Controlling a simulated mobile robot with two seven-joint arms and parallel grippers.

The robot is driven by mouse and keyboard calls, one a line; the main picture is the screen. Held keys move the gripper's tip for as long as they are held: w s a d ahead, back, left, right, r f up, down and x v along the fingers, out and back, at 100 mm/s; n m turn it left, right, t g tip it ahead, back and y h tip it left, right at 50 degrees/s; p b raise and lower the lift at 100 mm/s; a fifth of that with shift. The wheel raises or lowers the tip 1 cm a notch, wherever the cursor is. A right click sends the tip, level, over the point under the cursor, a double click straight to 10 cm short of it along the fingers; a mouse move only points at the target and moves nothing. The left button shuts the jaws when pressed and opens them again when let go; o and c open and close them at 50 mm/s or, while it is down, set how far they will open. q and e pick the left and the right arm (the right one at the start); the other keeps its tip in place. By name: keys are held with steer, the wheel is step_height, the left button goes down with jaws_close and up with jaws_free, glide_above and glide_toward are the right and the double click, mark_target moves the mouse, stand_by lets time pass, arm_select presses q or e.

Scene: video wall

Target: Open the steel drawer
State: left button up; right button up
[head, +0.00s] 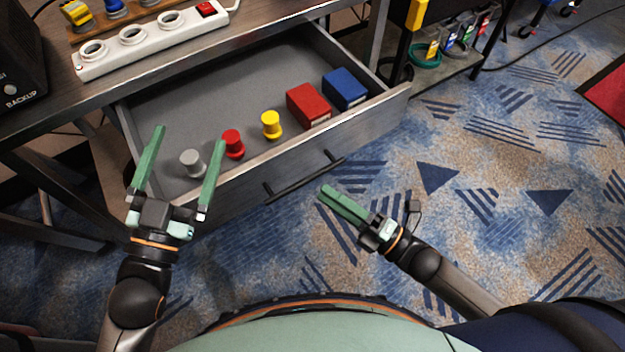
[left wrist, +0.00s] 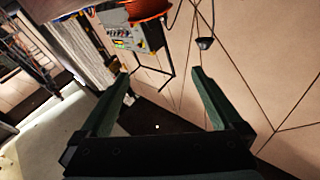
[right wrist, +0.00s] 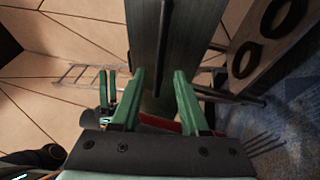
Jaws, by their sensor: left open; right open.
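The steel drawer (head: 262,182) stands pulled out from under the table in the head view, its inside showing. Its dark bar handle (head: 304,176) is on the front face; the drawer front also shows in the right wrist view (right wrist: 178,35). My left gripper (head: 190,135) is open and appears over the drawer's front left corner, with nothing between its fingers; its fingers also show in the left wrist view (left wrist: 160,75). My right gripper (head: 326,192) is open and empty, just in front of the handle's right end and seemingly apart from it.
The drawer holds a grey spool (head: 192,163), a red spool (head: 233,143), a yellow spool (head: 271,124), a red box (head: 308,106) and a blue box (head: 345,88). A white power strip (head: 155,42) lies on the table above. Carpet (head: 480,225) to the right is clear.

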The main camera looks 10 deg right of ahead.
arm_select(q)
step_height(320, 180, down, 3)
steer(key=shift+w+a+f+n+g+y, duration=0.1)
steer(key=shift+w+f+n+g+y, duration=0.15)
steer(key=shift+g+y, duration=0.25)
arm_select(e)
steer(key=v, duration=0.6)
arm_select(q)
steer(key=shift+s+r, duration=0.15)
steer(key=shift+r, duration=0.05)
arm_select(e)
steer(key=shift+s+d, duration=0.1)
steer(key=shift+d, duration=0.05)
